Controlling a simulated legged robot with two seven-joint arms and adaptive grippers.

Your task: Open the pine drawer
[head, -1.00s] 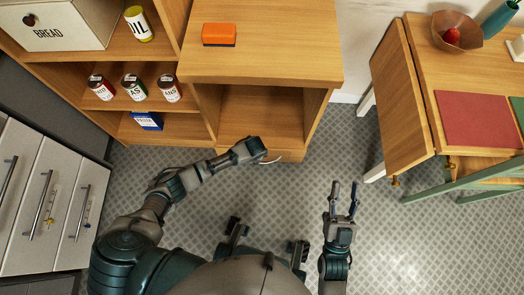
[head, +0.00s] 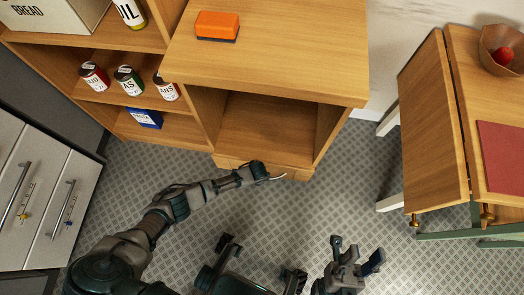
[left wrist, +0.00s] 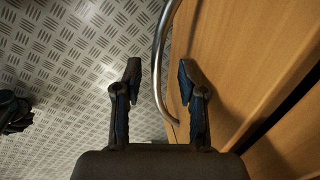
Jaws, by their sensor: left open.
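The pine drawer (head: 298,173) is the low front under the open shelf of the wooden cabinet; it looks closed. Its curved metal handle (head: 277,178) sticks out from the front, partly hidden by my left gripper (head: 262,172). In the left wrist view the handle (left wrist: 157,60) passes between the two open fingers of my left gripper (left wrist: 159,72) in the picture. The right finger lies on the side of the drawer front (left wrist: 235,60); no grip on the handle shows. My right gripper (head: 356,256) is open and empty over the floor.
An orange sponge (head: 217,25) lies on the cabinet top. A wooden table (head: 436,125) with a hanging leaf stands at right. The patterned floor (head: 300,220) between is clear.

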